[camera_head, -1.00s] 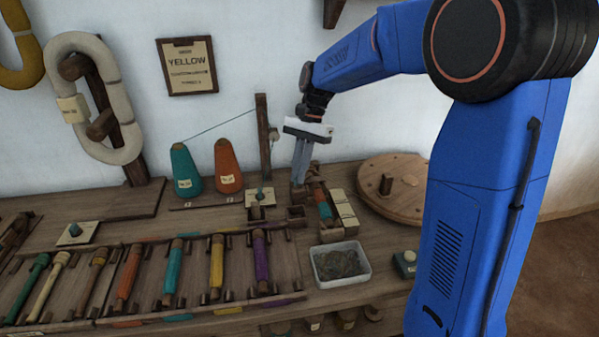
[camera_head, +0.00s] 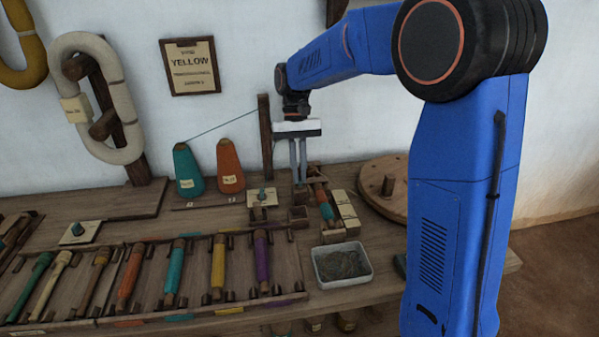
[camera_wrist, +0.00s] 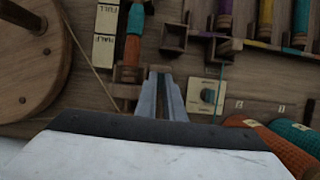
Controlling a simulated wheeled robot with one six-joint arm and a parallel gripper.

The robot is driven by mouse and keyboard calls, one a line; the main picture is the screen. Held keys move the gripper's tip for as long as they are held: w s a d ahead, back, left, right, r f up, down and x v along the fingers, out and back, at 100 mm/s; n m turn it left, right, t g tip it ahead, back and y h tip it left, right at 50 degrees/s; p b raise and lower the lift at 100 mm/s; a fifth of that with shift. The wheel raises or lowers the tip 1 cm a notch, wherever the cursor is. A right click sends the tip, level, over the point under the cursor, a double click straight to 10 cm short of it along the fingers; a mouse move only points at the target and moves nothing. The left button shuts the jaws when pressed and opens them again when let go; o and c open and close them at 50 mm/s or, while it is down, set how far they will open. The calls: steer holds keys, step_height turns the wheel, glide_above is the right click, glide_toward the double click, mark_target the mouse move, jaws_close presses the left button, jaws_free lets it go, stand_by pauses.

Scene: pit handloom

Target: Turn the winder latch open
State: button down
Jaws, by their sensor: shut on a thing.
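The winder with a teal and orange bobbin (camera_head: 323,205) stands on the bench beside cream FULL and HALF cards (camera_head: 345,210). In the wrist view the bobbin (camera_wrist: 133,35) lies just left of my fingertips. My gripper (camera_head: 299,181) points straight down at the winder's left rear end, its two fingers close together. It is shut on a small dark wooden part, which I take as the winder latch (camera_head: 300,194). The fingers mostly hide this part, so its turn angle cannot be told. My gripper (camera_wrist: 160,70) also shows in the wrist view.
A wooden post (camera_head: 265,135) and teal and orange yarn cones (camera_head: 230,168) stand left of my gripper. A knob on a cream plate (camera_head: 262,197) is close by. A round wooden disc (camera_head: 385,185) lies right. A white tray (camera_head: 341,264) and a bobbin rack (camera_head: 290,268) are in front.

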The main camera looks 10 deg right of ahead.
stand_by(0.3)
steer(key=c, duration=1.9)
jaws_free()
steer(key=shift+o, duration=0.2)
steer(key=shift+r, duration=0.1)
steer(key=v, duration=0.7)
steer(key=shift+w+r, duration=0.1)
steer(key=shift+r, duration=0.1)
